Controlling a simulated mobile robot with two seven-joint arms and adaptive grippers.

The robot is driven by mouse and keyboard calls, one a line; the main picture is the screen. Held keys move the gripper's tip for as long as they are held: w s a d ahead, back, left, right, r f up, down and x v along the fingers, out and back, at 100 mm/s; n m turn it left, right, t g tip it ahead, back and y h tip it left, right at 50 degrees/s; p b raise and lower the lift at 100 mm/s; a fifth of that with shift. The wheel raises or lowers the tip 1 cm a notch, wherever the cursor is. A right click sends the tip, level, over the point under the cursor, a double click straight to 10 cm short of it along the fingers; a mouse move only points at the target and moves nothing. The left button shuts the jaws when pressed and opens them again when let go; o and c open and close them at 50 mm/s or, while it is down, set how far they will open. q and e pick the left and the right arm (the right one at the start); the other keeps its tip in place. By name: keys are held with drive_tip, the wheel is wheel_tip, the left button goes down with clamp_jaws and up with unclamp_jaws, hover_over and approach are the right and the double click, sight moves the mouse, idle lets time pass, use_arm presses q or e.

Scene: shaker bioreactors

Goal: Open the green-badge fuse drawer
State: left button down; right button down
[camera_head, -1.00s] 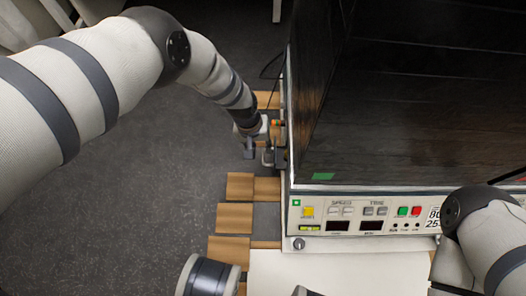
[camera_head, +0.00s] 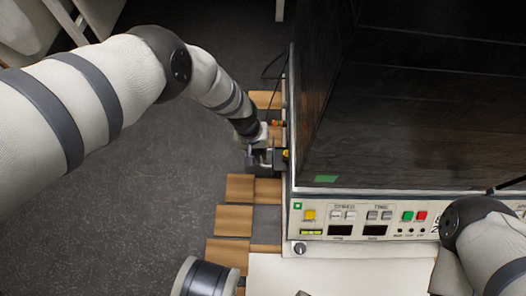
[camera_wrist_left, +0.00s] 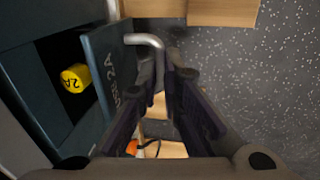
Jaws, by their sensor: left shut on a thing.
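The shaker (camera_head: 400,245) with the green badge (camera_head: 298,206) on its front panel stands at the right in the head view. Its fuse drawer (camera_wrist_left: 112,85), a dark panel marked with "2A", stands out from the shaker's left side in the left wrist view. Behind the panel, a yellow fuse (camera_wrist_left: 75,78) marked "2A" shows in the dark opening; a bit of yellow shows in the head view. My left gripper (camera_head: 265,157) is shut on the drawer's bent metal handle (camera_wrist_left: 147,40), beside the panel. My right gripper is not visible.
A green patch (camera_head: 326,178) lies on the dark upper housing. An orange-tipped fitting (camera_head: 278,123) and a black cable are close behind my left gripper. Wooden blocks (camera_head: 234,220) line the shaker's left side. Open grey floor (camera_head: 130,200) lies to the left.

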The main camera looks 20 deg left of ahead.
use_arm(q)
drive_tip(key=a, duration=0.2)
drive_tip(key=s+a, duration=0.1)
drive_tip(key=shift+a, duration=0.35)
drive_tip(key=c, duration=1.7)
unclamp_jaws()
drive_tip(key=r, duration=0.4)
drive_tip(key=a+r, duration=0.1)
drive_tip(key=r, duration=0.3)
drive_tip(key=a+r, duration=0.1)
drive_tip(key=r, duration=0.2)
drive_tip(key=shift+s+r, duration=0.3)
drive_tip(key=shift+r, duration=0.1)
